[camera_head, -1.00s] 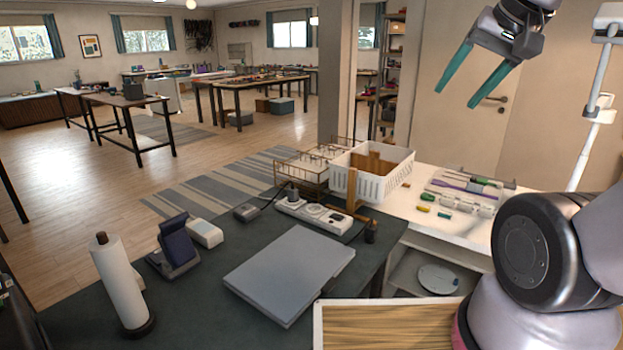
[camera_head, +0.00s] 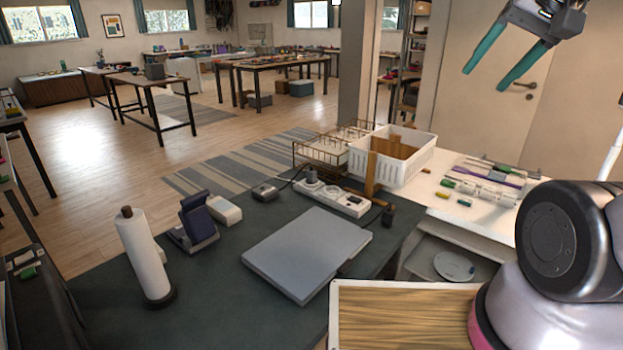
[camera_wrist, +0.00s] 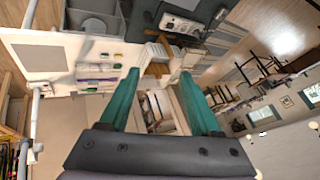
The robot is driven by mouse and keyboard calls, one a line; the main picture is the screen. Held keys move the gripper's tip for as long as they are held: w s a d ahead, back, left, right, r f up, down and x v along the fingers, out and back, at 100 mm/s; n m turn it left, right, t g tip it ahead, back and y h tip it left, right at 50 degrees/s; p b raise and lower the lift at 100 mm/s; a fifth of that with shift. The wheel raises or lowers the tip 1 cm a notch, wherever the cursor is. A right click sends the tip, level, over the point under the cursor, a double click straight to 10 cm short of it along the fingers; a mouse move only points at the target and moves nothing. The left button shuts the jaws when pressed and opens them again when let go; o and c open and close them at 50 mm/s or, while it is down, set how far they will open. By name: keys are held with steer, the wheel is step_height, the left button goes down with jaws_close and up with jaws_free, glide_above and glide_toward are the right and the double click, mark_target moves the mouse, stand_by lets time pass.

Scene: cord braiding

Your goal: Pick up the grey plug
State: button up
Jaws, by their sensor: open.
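A grey plug (camera_head: 312,176) stands upright at the far left end of a white power strip (camera_head: 340,198) on the dark table. A dark block-like piece (camera_head: 388,214) stands near the strip's right end; I cannot tell whether it is another plug. My gripper (camera_head: 485,78) is open and empty, high in the air at the upper right, well away from the strip. In the wrist view its two green fingers (camera_wrist: 160,74) are spread with nothing between them. The power strip (camera_wrist: 183,26) shows small at the top there, and the plug cannot be made out clearly.
A grey closed laptop-like slab (camera_head: 308,252) lies in front of the strip. A white basket (camera_head: 418,160) and a wire rack (camera_head: 318,155) stand behind it. A phone stand (camera_head: 196,225) and a paper roll (camera_head: 142,255) are on the left. The table's front left is clear.

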steer(key=shift+o, duration=0.5)
steer(key=shift+w, duration=0.1)
steer(key=w+a+r+n+g, duration=0.1)
steer(key=w+a+r+n, duration=0.15)
steer(key=w, duration=0.65)
steer(key=n+g+y, duration=0.1)
steer(key=n+g, duration=0.2)
steer(key=n, duration=0.7)
glide_above(313, 171)
steer(key=s+d, duration=0.5)
steer(key=d, duration=0.5)
step_height(313, 171, down, 22)
steer(key=w+a+f, duration=0.1)
steer(key=a+f, duration=0.2)
steer(key=f, duration=0.4)
steer(key=w+a+f+n, duration=0.1)
steer(key=w+a+f, duration=0.1)
steer(key=f, duration=0.5)
steer(key=w+a+f+n, duration=0.1)
steer(key=a+f, duration=0.3)
steer(key=f, duration=0.3)
steer(key=shift+w+f+n+g+y, duration=0.25)
steer(key=shift+w+f+g+y, duration=0.05)
steer(key=shift+w, duration=0.05)
steer(key=shift+s+x, duration=0.15)
steer(key=shift+x, duration=1.35)
steer(key=shift+s+x, duration=0.1)
steer(key=shift+x, duration=1.45)
steer(key=shift+d+f, duration=0.1)
